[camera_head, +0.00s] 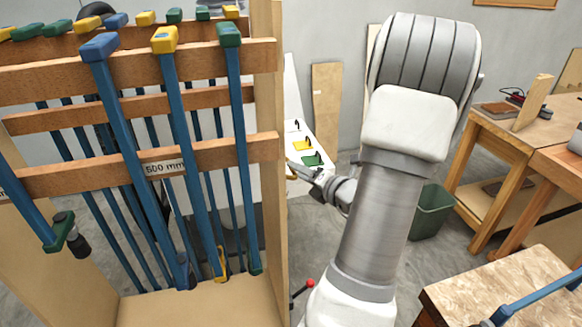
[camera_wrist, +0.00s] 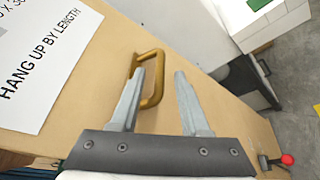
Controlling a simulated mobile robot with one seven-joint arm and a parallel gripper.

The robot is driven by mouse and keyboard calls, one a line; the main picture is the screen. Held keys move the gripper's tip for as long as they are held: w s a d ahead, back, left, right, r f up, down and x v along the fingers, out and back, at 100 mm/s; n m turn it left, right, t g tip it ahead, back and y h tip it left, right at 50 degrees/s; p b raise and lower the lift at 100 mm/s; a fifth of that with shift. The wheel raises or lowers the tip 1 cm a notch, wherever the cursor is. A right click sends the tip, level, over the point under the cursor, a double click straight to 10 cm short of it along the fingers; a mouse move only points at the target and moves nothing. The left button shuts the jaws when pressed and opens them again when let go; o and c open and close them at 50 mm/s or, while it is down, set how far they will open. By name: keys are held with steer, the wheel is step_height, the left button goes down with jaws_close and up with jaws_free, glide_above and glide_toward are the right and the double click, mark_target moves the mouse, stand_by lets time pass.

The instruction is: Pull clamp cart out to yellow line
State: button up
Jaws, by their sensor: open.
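The clamp cart (camera_head: 264,200) is a tall wooden rack at the left of the head view, hung with blue bar clamps. Its side panel (camera_wrist: 205,95) fills much of the wrist view and carries a brass U-shaped handle (camera_wrist: 158,88). My gripper (camera_wrist: 160,73) is open, with its two fingers pointing at the panel. The handle's outer bar shows between the fingers, and the left finger overlaps the handle's opening. I cannot tell whether they touch. In the head view my gripper (camera_head: 296,172) is beside the cart's right edge, partly hidden. A small yellow patch (camera_wrist: 316,107) shows on the floor.
A red-knobbed lever (camera_wrist: 287,159) sticks out near the cart's lower edge. A green bin (camera_head: 432,212) stands on the floor behind my arm. Wooden workbenches (camera_head: 488,135) stand at the right, and a speckled-top table (camera_head: 470,290) is at the front right.

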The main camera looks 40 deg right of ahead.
steer(key=shift+x, duration=2.1)
jaws_close()
